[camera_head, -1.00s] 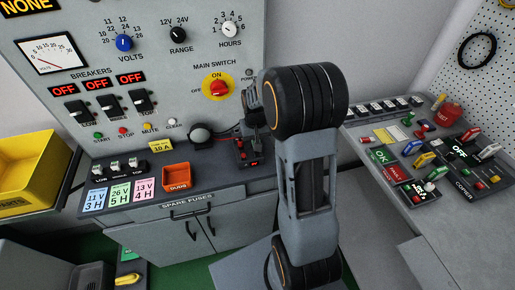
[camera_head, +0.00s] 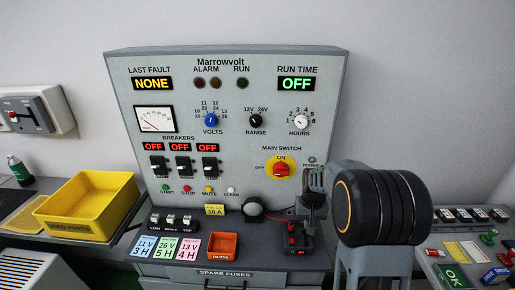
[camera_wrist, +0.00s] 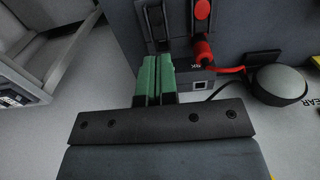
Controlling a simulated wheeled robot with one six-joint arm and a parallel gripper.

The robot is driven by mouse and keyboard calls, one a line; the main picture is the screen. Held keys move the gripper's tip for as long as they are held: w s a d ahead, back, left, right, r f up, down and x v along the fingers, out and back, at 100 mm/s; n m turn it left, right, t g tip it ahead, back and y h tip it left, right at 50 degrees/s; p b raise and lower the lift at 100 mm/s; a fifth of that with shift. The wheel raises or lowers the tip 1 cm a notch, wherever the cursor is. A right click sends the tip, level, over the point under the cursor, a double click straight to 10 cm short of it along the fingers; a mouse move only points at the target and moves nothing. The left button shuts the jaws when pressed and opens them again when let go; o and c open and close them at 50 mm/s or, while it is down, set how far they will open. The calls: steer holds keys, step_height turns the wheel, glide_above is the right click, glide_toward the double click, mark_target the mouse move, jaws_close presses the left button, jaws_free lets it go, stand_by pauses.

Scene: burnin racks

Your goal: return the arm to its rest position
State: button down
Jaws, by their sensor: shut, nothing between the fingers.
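My arm (camera_head: 385,208) rises at the right of the head view, its large black joint in front of the bench's right end. My gripper's green fingers (camera_wrist: 157,60) are together and empty in the wrist view. In the head view the fingers cannot be made out.
The Marrowvolt panel (camera_head: 226,110) stands behind the bench. A yellow USED PARTS bin (camera_head: 90,200) is at left. Several switches and parts lie on the right-hand counter (camera_head: 470,238).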

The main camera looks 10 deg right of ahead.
steer(key=s, duration=0.3)
steer(key=shift+a+f+g, duration=0.15)
steer(key=shift+a+g, duration=0.15)
steer(key=shift+a, duration=0.1)
steer(key=s+a+r+n+t, duration=0.2)
steer(key=s+a+r+t, duration=0.3)
steer(key=s+r, duration=0.8)
steer(key=a, duration=0.3)
steer(key=shift+r, duration=0.25)
